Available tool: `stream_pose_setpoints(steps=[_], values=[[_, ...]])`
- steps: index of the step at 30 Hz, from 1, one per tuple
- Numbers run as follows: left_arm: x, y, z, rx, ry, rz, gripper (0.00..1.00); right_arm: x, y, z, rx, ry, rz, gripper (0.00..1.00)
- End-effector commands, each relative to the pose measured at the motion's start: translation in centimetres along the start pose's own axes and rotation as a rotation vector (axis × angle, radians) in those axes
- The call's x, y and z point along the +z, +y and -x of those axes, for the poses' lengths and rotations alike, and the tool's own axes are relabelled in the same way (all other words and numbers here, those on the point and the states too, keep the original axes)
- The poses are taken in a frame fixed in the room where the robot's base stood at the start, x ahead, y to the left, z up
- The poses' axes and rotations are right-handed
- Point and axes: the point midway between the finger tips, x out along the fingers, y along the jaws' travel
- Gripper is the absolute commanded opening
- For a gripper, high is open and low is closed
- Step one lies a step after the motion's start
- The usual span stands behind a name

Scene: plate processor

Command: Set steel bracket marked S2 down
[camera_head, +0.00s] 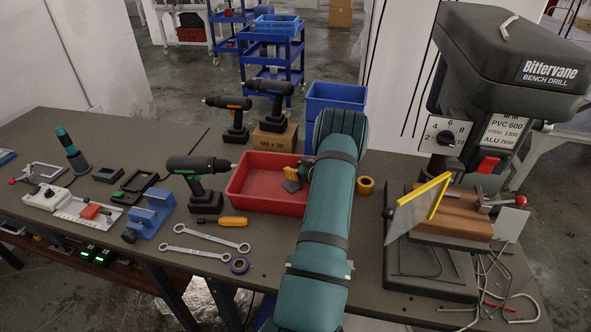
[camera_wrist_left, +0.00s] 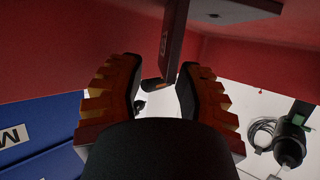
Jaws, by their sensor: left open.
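The steel bracket (camera_head: 291,186), a small dark grey angled piece, is in the red bin (camera_head: 240,189). In the wrist view the bracket (camera_wrist_left: 179,40) has one flange pointing between my left fingers and another flange to the upper right. A small pale mark on it is too small to read. My left gripper (camera_wrist_left: 159,88) is open, with its orange-backed fingers on either side of the flange's end and gaps showing. In the head view my left gripper (camera_head: 307,168) is mostly hidden by my teal arm. My right gripper is not in view.
The bench drill (camera_head: 432,278) with a yellow-framed clear guard (camera_head: 413,208) stands right of the bin. A green-black drill (camera_head: 196,178), a screwdriver (camera_head: 227,221) and wrenches (camera_head: 206,253) lie to the left. A tape roll (camera_head: 365,186) is beside my arm.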

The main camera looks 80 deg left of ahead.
Motion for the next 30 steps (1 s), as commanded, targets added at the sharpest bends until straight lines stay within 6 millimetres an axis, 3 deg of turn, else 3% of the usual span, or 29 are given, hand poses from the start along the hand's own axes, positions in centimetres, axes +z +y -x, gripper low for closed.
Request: stream_pose_setpoints(steps=[5, 12, 18, 30], values=[[-1.6, 0.0, 0.6, 0.000, 0.001, 0.002, 0.34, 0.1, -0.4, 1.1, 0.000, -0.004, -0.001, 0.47], [-1.2, 0.1, 5.0, 0.003, -0.001, -0.002, 0.34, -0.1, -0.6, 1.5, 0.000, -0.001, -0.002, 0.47], [-1.1, 0.0, 7.4, 0.001, -0.001, -0.001, 0.34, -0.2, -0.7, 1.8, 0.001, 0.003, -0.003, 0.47], [-1.1, 0.0, 8.0, 0.000, 0.001, 0.000, 0.34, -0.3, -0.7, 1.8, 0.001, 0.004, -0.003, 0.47]])
